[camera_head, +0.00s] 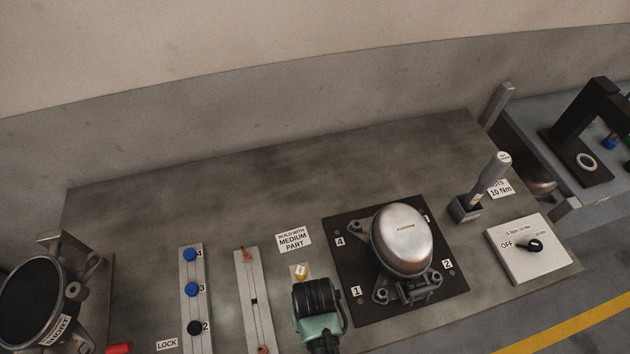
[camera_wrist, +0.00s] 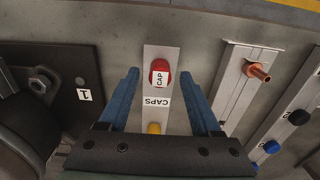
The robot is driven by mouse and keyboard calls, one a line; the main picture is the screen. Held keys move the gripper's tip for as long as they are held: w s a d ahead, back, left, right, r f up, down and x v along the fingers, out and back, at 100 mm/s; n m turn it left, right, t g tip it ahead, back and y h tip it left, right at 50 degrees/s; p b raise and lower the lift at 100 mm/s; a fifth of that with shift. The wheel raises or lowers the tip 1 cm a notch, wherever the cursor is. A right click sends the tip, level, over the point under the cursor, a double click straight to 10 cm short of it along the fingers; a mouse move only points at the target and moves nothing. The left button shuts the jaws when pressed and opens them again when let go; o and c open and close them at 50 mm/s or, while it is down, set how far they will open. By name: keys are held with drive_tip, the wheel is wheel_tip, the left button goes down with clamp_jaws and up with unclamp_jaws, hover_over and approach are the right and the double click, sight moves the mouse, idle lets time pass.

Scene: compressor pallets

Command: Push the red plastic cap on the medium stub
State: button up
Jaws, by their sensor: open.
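The red cap (camera_wrist: 160,72), marked CAP, sits at the far end of a light strip labelled CAPS (camera_wrist: 152,57) in the wrist view. My gripper (camera_wrist: 160,76) is open, with one blue finger on each side of the strip and the red cap between the tips, apart from both. In the head view my gripper (camera_head: 318,300) hides the red cap. The compressor (camera_head: 403,240), a silver dome, stands on a black pallet numbered at its corners. I cannot make out which of its parts is the medium stub.
A yellow cap (camera_wrist: 154,128) is on the same strip, nearer my wrist. A copper stub (camera_wrist: 259,73) sticks up from a rail to the right. The numbered pallet edge (camera_wrist: 75,75) is at left. A rail with blue and black knobs (camera_head: 192,290) stands further left in the head view.

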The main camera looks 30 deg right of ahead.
idle(0.5)
clamp_jaws()
idle(1.2)
drive_tip(key=shift+r+p, duration=0.15)
drive_tip(key=shift+p, duration=0.25)
drive_tip(key=shift+r+p, duration=2.9)
drive_tip(key=shift+p, duration=0.05)
